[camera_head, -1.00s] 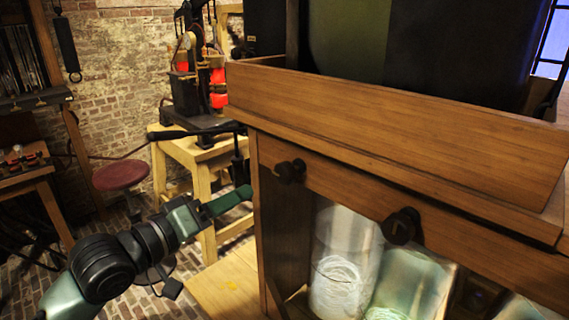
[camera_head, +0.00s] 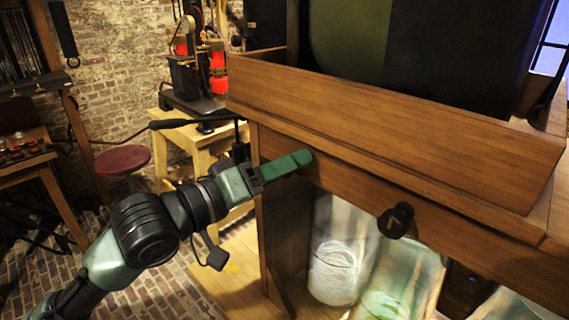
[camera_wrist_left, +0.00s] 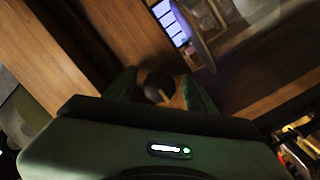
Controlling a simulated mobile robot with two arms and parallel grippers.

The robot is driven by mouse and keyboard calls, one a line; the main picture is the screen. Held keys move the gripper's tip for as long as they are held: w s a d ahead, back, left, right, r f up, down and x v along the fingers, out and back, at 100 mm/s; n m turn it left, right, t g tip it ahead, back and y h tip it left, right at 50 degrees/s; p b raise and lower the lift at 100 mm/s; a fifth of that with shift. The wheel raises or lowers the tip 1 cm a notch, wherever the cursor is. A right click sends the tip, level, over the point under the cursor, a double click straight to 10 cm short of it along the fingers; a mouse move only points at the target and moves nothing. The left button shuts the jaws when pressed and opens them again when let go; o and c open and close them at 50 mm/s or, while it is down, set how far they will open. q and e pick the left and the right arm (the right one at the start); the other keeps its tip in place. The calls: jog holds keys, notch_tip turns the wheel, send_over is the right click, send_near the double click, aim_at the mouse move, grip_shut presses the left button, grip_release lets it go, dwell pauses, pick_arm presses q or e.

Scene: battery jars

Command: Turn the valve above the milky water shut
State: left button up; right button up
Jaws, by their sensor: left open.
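A cloudy white jar (camera_head: 333,262) stands at the left in the wooden cabinet, with a greenish jar (camera_head: 405,280) to its right. The left dark valve knob, on the cabinet front up and left of the white jar, is hidden behind my left gripper (camera_head: 300,159) in the head view. In the left wrist view a dark round knob (camera_wrist_left: 158,86) with a pale mark sits between the two open green fingers of my left gripper (camera_wrist_left: 160,94). I cannot tell whether they touch it. A second dark valve knob (camera_head: 395,220) is above the greenish jar. My right gripper is not in view.
The wooden cabinet's ledge (camera_head: 400,130) overhangs the knobs. Another jar (camera_head: 505,305) is partly visible at lower right. A wooden table with an apparatus (camera_head: 195,80) and a red stool (camera_head: 122,160) stand behind my left arm. Brick floor shows at lower left.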

pick_arm(q)
jog(key=shift+c, duration=0.3)
grip_shut()
jog(key=m+p, duration=0.2)
jog(key=m, duration=0.1)
jog(key=shift+r+p, duration=0.15)
jog(key=shift+p, duration=0.2)
jog(key=m+y+p, duration=0.1)
jog(key=m+p, duration=0.1)
jog(key=m, duration=0.2)
jog(key=shift+m+p, duration=0.3)
jog(key=shift+m, duration=0.1)
jog(key=m+p, duration=0.2)
jog(key=m, duration=0.3)
jog(key=shift+y, duration=0.3)
jog(key=shift+m+y+p, duration=0.3)
jog(key=shift+m+p, duration=0.65)
jog(key=shift+m, duration=1.05)
jog(key=shift+f, duration=0.2)
